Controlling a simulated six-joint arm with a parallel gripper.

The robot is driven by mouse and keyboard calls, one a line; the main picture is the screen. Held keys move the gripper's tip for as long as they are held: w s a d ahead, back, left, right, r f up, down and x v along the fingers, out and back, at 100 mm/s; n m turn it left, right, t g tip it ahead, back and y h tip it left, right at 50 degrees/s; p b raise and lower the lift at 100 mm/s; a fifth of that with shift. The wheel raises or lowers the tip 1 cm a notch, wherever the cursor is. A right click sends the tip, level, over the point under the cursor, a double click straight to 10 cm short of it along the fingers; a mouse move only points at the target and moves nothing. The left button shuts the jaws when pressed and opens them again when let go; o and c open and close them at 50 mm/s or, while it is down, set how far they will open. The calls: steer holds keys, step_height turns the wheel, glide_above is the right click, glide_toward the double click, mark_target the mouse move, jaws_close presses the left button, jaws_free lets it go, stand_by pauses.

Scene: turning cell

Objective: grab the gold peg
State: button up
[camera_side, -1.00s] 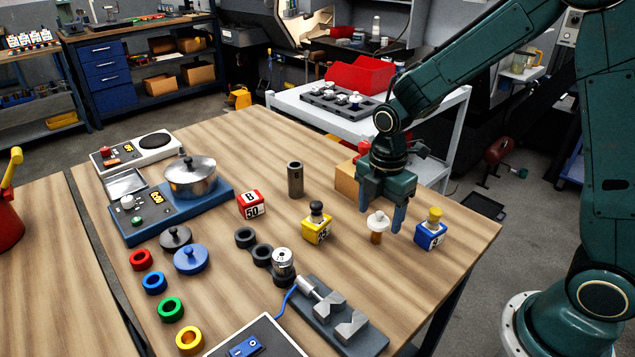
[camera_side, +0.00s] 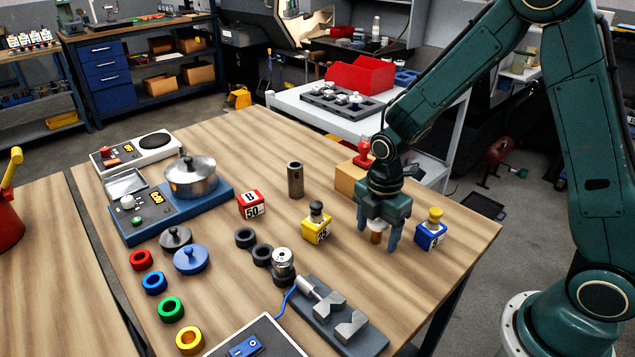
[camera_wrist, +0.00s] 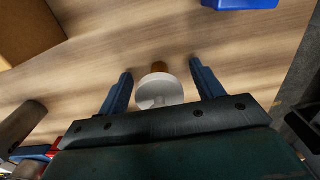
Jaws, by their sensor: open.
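My gripper is open and points down, with one blue finger on each side of this peg. A second piece, with a gold-yellow top (camera_side: 435,214), stands on a blue numbered block (camera_side: 431,236) just right of my gripper.
A yellow block (camera_side: 317,232) with a dark knob stands left of my gripper. A grey metal cylinder (camera_side: 295,180) and a red block (camera_side: 251,204) are further left. A cardboard-coloured box (camera_side: 349,180) is behind. A grey V-block fixture (camera_side: 335,318) lies in front.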

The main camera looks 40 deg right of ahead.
steer(key=c, duration=1.2)
steer(key=shift+r, duration=0.1)
step_height(320, 180, up, 20)
steer(key=shift+f, duration=0.1)
stand_by(0.5)
